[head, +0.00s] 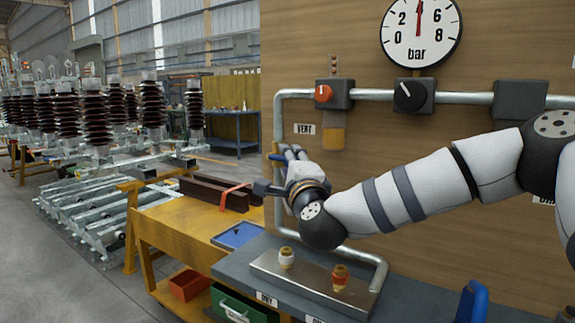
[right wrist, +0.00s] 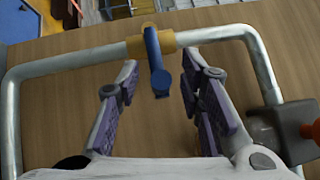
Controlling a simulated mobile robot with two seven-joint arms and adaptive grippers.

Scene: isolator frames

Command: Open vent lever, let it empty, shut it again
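The vent lever is a blue handle (right wrist: 157,75) on a yellow valve body (right wrist: 166,42) on the grey pipe. In the right wrist view it lies crosswise to the pipe. In the head view a bit of its blue (head: 275,157) shows beside my gripper, below the VENT label (head: 305,129). My right gripper (right wrist: 160,72) is open, one finger on each side of the lever, with visible gaps. It also shows in the head view (head: 288,152). The round bar gauge (head: 421,40) has its needle straight up, between 2 and 6. My left gripper is not in view.
A box with a red knob (head: 323,93) and a box with a black knob (head: 410,94) sit on the upper pipe. A steel plate (head: 300,281) with two small fittings lies on the grey bench below my arm. A blue tray (head: 237,236) lies left of it.

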